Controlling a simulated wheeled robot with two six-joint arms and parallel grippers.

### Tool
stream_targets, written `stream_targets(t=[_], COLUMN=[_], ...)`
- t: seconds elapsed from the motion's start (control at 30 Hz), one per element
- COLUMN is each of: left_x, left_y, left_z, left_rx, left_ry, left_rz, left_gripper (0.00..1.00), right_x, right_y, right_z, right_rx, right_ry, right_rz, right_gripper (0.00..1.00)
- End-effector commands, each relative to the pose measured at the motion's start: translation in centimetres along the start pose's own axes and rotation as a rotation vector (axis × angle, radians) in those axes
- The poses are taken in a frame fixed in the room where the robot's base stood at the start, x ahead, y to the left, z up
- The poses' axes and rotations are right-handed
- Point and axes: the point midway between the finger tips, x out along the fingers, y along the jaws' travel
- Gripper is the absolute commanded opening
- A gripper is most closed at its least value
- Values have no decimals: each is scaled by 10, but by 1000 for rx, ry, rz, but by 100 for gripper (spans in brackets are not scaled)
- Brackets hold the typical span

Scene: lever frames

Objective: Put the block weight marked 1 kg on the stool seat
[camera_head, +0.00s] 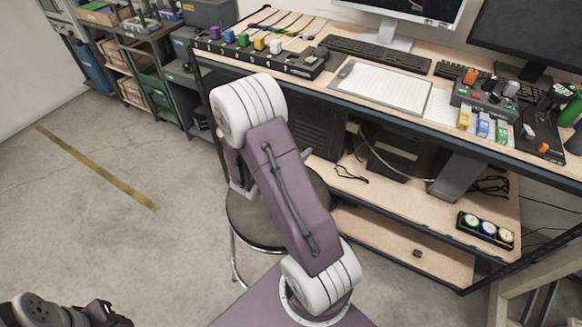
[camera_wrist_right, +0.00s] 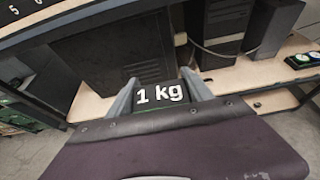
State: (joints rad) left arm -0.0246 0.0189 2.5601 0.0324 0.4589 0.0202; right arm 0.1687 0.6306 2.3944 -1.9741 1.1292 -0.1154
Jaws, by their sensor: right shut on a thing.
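The block weight marked 1 kg (camera_wrist_right: 160,95) is dark with white lettering and sits between the two grey fingers of my right gripper (camera_wrist_right: 159,80) in the right wrist view. My right gripper is shut on it. In the head view the block is hidden behind my right arm. The stool has a round dark seat (camera_head: 252,222) on metal legs, in front of the bench and partly covered by my right arm. I cannot tell the block's height over the seat. Part of my left arm's end shows at the lower left; its fingers are not clear.
The workbench (camera_head: 335,75) carries a rack of coloured blocks (camera_head: 262,50), keyboards, monitors and a control box (camera_head: 485,97). Shelving stands at the back left. The floor left of the stool is clear.

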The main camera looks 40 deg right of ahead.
Motion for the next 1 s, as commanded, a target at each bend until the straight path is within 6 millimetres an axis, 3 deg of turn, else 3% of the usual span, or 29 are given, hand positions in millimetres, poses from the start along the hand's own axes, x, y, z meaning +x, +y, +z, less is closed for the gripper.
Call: stream_targets(t=[0.2,0.4,0.67,0.83,1.0], left_x=[7,10,12,22,23], left_y=[0,0,0,0,0], left_z=[1,1,1,2,2], left_rx=[0,0,0,0,0], left_ry=[0,0,0,0,0], left_rz=[0,0,0,0,0], left_gripper=[47,47,47,47,47], right_x=[-24,-41,-44,-33,-30], right_y=[34,56,61,61,61], right_z=[-43,-72,-82,-108,-117], right_rx=[-4,-1,0,-2,1], right_ry=[-3,-4,-4,-4,-4], right_rz=[7,4,0,-1,0], right_gripper=[0,0,0,0,0])
